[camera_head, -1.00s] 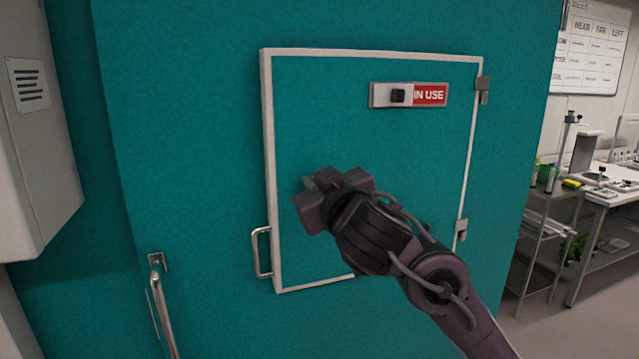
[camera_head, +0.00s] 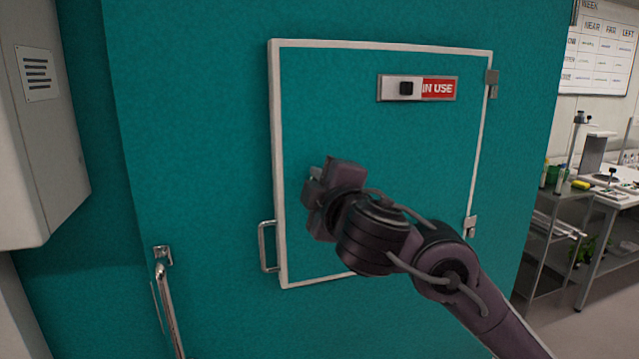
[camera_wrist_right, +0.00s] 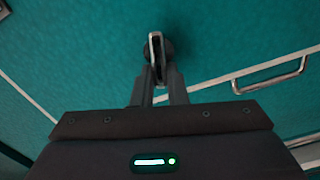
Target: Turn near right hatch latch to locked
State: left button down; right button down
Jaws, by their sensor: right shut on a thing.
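The teal hatch door (camera_head: 400,150) with a white frame is closed in the head view. My right gripper (camera_head: 318,186) is at the left part of the door, above the door's pull handle (camera_head: 267,246). In the right wrist view the gripper (camera_wrist_right: 161,80) is shut on the latch (camera_wrist_right: 156,50), a small metal lever with a dark round hub behind it. The lever points roughly along the fingers in that view. In the head view the gripper and wrist hide most or all of the latch. My left gripper is not in view.
A sliding sign (camera_head: 439,89) on the door reads "IN USE". Hinges (camera_head: 492,83) are on the door's right edge. A long metal handle (camera_head: 169,308) is at lower left, and a grey box (camera_head: 40,120) is at far left. A bench and cart stand at right.

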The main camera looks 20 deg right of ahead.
jog(key=shift+f+n+b, duration=0.15)
jog(key=shift+n, duration=0.65)
jog(key=shift+f+n+b, duration=0.15)
jog(key=shift+n, duration=0.65)
jog(key=c, duration=1.4)
grip_release()
jog(key=shift+c, duration=0.2)
jog(key=shift+s, duration=0.1)
jog(key=s+p, duration=0.2)
jog(key=s, duration=0.5)
jog(key=shift+s+p, duration=0.3)
jog(key=shift+p, duration=0.05)
jog(key=shift+d, duration=0.1)
